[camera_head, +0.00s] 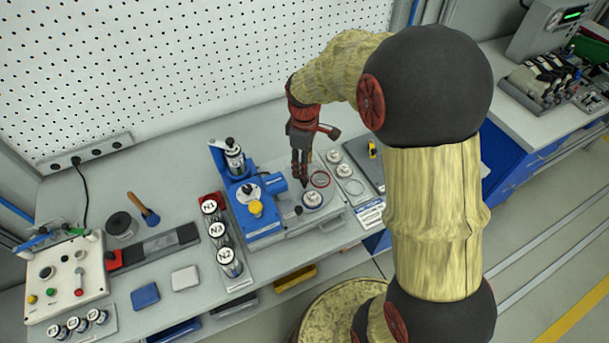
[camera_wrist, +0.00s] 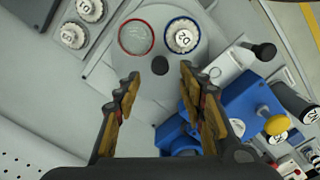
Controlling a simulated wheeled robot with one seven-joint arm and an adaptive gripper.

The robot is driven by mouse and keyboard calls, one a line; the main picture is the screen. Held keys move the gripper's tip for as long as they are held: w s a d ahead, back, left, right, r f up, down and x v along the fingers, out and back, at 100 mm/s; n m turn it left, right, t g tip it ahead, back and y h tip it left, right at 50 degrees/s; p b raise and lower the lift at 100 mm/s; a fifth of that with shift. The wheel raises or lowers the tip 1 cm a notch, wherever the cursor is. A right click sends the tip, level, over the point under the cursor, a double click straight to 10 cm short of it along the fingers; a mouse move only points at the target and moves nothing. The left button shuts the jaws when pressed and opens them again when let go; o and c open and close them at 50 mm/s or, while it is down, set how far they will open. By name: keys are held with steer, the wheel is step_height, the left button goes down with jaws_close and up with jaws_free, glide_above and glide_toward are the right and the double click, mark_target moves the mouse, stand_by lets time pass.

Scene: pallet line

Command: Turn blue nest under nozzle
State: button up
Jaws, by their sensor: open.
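A grey round turntable (camera_wrist: 152,88) carries two ring nests and a dark central knob (camera_wrist: 160,65). The blue nest (camera_wrist: 168,47) holds a white-capped jar (camera_wrist: 183,39); in the head view the jar (camera_head: 313,198) is on the turntable's near side. The red nest (camera_wrist: 136,37) is empty and also shows in the head view (camera_head: 320,179). The blue dosing machine (camera_head: 262,222) stands left of the turntable; I cannot clearly make out its nozzle. My gripper (camera_wrist: 158,85) is open and empty, pointing down over the turntable, fingers either side of the knob in the wrist view. It also shows in the head view (camera_head: 303,182).
A rack with jars N1, N3 and N2 (camera_head: 217,230) stands left of the machine. A tray with white-capped jars (camera_head: 343,171) is right of the turntable. A control box (camera_head: 66,275) stands far left.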

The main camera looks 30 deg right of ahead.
mark_target(304, 182)
step_height(304, 182, down, 6)
steer(key=shift+r+b, duration=0.2)
steer(key=shift+b, duration=0.25)
steer(key=shift+c, duration=1.3)
steer(key=c, duration=0.8)
